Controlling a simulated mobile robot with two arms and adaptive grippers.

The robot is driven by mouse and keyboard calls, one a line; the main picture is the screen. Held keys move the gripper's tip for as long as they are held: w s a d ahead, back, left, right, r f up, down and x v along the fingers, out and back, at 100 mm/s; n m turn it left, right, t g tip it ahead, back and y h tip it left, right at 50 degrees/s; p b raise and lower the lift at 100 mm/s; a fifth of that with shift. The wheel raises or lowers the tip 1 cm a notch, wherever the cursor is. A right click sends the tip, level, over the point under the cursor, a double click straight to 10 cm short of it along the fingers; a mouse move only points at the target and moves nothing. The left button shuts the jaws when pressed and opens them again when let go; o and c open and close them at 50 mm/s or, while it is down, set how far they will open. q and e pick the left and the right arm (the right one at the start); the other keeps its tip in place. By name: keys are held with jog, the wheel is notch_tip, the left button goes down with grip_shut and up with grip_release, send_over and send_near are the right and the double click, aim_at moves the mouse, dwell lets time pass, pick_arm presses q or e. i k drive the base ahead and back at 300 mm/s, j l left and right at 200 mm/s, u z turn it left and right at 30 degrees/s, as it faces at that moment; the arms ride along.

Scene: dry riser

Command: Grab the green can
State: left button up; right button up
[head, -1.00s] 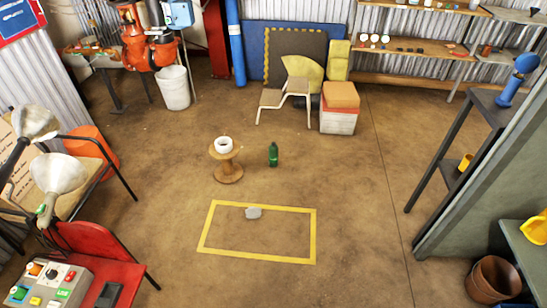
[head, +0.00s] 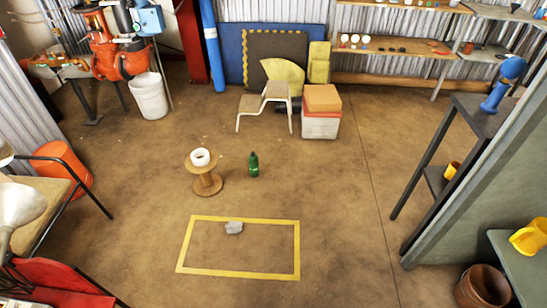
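One green item (head: 253,164) stands upright on the brown concrete floor, near the middle of the head view. It looks more like a small bottle, with a narrower top, than a plain can. It is just right of a wooden spool (head: 206,184) that carries a white roll (head: 200,157), with a gap of floor between them. Nothing covers the green item. Neither of my grippers shows in the view.
A yellow taped rectangle (head: 298,250) on the floor holds a grey lump (head: 234,228). A stepped stool (head: 265,97) and a white box (head: 320,125) stand behind. A dark stand (head: 437,160) is at right, an orange bucket (head: 68,170) at left. Floor around the green item is clear.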

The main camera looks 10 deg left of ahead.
aim_at(253, 158)
jog(key=i+l, duration=0.15)
jog(key=i, duration=0.6)
jog(key=i+l+z, duration=0.15)
jog(key=i, duration=0.6)
